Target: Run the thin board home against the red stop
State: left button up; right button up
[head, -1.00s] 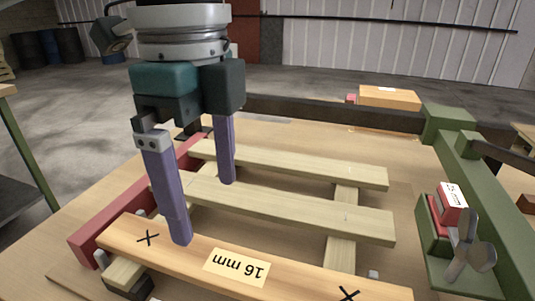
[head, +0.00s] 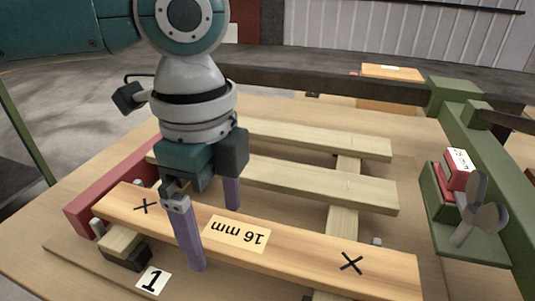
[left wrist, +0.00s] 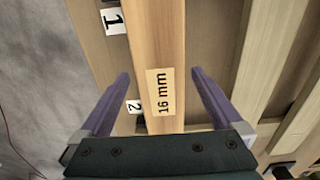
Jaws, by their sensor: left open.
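The thin board (head: 305,255), marked "16 mm" and with two black crosses, lies across the front of the pallet-like slat frame. It also shows in the left wrist view (left wrist: 155,35). The red stop (head: 110,185) is a red bar at the left; the board's left end is close to it, but I cannot tell whether they touch. My left gripper (head: 216,238) is open over the board, with one purple finger on its near side and one on its far side. In the left wrist view its fingers (left wrist: 160,73) stand apart on either side of the board, with gaps showing.
Pale slats (head: 320,185) lie behind the board. A green bracket with a red block (head: 457,175) and grey wing handle (head: 480,212) stands at the right. A dark rail (head: 320,85) crosses the back.

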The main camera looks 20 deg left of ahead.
pick_arm(q)
jog(key=shift+c, duration=0.4)
jog(key=c, duration=1.4)
jog(key=shift+a+r+p, duration=0.15)
jog(key=shift+a+p, duration=0.1)
jog(key=shift+p, duration=0.15)
jog(key=shift+a, duration=0.5)
pick_arm(e)
jog(key=shift+w+a+r, duration=0.15)
jog(key=shift+a+r, duration=0.5)
jog(key=shift+a, duration=0.05)
pick_arm(q)
jog(key=o, duration=1.5)
